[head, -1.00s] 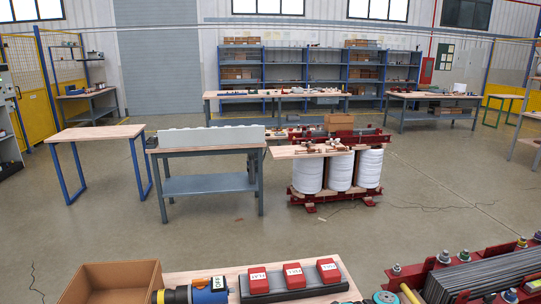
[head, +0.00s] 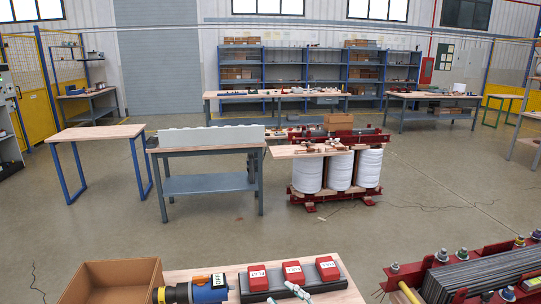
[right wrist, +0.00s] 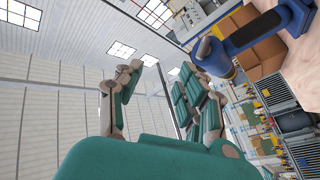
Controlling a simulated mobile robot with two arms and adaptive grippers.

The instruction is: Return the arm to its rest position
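My right gripper (head: 334,291) shows at the bottom edge of the head view. Its pale grey and green fingertips reach in low, one in front of the red boxes and one by the dark red frame. Most of the gripper and its arm is below the picture. In the right wrist view the green and beige fingers of this gripper (right wrist: 163,72) stand apart with a clear gap between them. I see nothing held between them. My left gripper and arm are not in view.
Near the fingers, a wooden table (head: 240,271) bears red labelled boxes (head: 293,272) and a blue and black tool (head: 208,289). An open cardboard box (head: 112,279) stands left; a dark red frame with grey plates (head: 478,277) stands right.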

